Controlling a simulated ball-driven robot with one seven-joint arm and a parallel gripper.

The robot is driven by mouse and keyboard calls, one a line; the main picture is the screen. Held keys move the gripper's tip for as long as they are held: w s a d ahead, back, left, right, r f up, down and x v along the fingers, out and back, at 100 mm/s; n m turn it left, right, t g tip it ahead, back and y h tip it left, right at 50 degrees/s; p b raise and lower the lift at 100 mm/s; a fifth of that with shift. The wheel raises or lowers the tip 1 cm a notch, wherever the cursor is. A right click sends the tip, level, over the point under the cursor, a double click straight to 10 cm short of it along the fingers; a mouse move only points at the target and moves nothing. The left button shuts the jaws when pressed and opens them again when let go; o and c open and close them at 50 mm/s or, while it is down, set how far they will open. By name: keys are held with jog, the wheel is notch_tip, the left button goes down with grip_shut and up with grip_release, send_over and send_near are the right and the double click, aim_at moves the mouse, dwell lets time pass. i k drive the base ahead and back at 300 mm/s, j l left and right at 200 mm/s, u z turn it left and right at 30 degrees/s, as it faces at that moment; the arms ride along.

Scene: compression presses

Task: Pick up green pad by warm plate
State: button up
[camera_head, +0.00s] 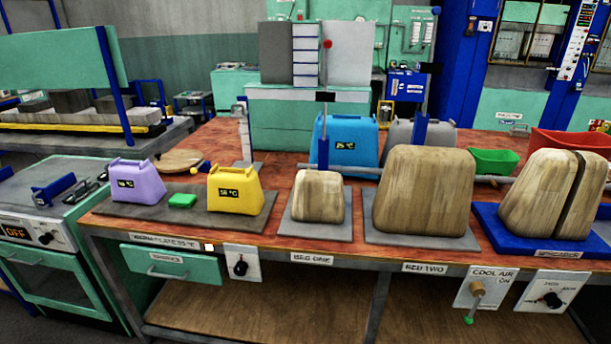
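The green pad (182,201) is a small bright green block. It lies on the dark grey warm plate (185,214) at the left of the wooden bench. A purple weight-like block (136,182) with a display stands to its left on the plate. A yellow block (235,190) with a display reading in °C stands to its right. There are gaps between the pad and both blocks. The plate's label on the bench front is partly legible. My gripper is not in view.
Wooden blocks (318,197) (424,196) stand on grey plates labelled BED ONE and BED TWO. A split wooden block (552,195) sits on a blue base. Blue (345,144) and grey blocks and a green bin (494,161) stand behind. An oven (60,245) is at left.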

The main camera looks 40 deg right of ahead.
aim_at(178, 200)
jog(key=i+u, duration=0.35)
jog(key=i, duration=0.6)
